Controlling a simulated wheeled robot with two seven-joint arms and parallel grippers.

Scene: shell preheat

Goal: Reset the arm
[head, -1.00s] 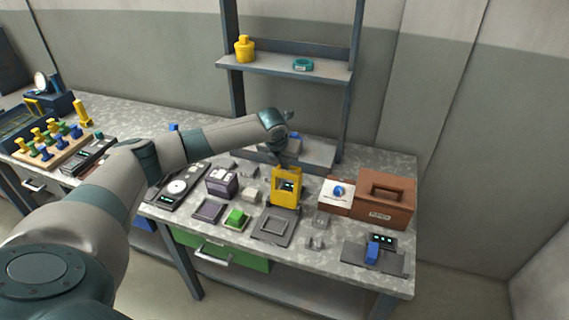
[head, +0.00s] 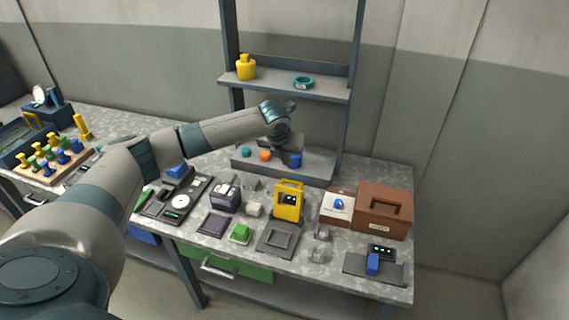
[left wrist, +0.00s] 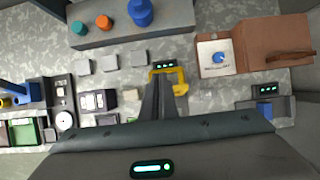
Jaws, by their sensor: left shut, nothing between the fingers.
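My left arm reaches in from the left over the bench in the head view. The yellow device stands upright with a small dark display. No right arm or right gripper shows.
The grey ledge (head: 313,174) bears a teal ball, an orange ball and a blue piece. A brown box (head: 383,209) stands at right. The upper shelf (head: 320,88) holds a yellow bottle and a teal ring. Small blocks and trays crowd the bench front.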

